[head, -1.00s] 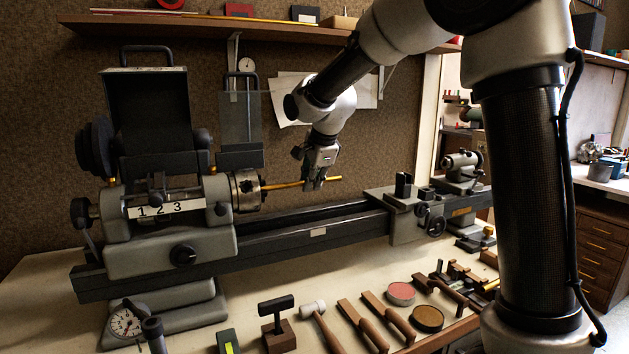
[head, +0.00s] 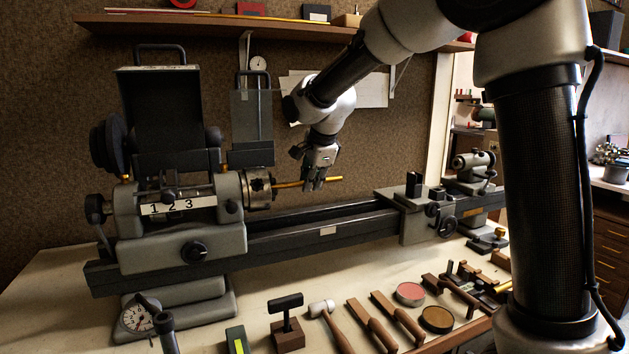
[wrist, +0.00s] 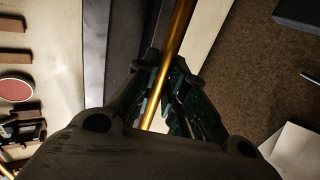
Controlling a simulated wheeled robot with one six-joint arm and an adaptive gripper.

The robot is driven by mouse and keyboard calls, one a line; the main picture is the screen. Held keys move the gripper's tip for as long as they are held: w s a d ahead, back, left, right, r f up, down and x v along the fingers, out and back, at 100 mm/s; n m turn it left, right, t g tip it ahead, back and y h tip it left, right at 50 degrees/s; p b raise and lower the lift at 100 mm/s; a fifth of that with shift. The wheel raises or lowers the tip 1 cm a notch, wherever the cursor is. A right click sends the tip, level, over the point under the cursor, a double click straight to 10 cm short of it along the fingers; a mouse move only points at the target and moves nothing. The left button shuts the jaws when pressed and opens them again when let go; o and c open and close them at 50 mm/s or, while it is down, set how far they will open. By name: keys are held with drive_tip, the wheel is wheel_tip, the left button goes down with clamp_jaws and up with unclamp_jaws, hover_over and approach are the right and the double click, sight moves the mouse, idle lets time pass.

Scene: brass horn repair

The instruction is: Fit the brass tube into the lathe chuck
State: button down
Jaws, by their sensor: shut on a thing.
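The brass tube (head: 290,184) lies roughly level above the lathe bed in the head view. Its left end meets the face of the lathe chuck (head: 259,190); how deep it sits inside cannot be told. My gripper (head: 314,184) is shut on the tube near its right part, with a short end (head: 334,179) sticking out to the right. In the wrist view the tube (wrist: 176,45) runs between the fingers of my gripper (wrist: 167,95). The chuck is not seen in the wrist view.
The tailstock (head: 475,165) and carriage (head: 420,205) stand to the right on the lathe bed (head: 300,245). A clear guard (head: 252,115) stands behind the chuck.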

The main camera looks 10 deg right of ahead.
drive_tip(key=shift+s+a, duration=0.25)
drive_tip(key=shift+a, duration=1)
drive_tip(key=c, duration=1.4)
unclamp_jaws()
drive_tip(key=v, duration=1.2)
drive_tip(key=s+d+f+n, duration=0.3)
drive_tip(key=s+d+n, duration=0.2)
drive_tip(key=s, duration=0.5)
drive_tip(key=s+d+f+n+g, duration=0.1)
drive_tip(key=s+d+f+n, duration=0.3)
drive_tip(key=s+d, duration=0.6)
drive_tip(key=s+d+f+n+h, duration=0.1)
drive_tip(key=s+d+f+n, duration=0.3)
drive_tip(key=s, duration=0.6)
drive_tip(key=shift+s+d+f+n, duration=0.1)
drive_tip(key=shift+d+f+n, duration=0.1)
drive_tip(key=shift+d+n, duration=1.4)
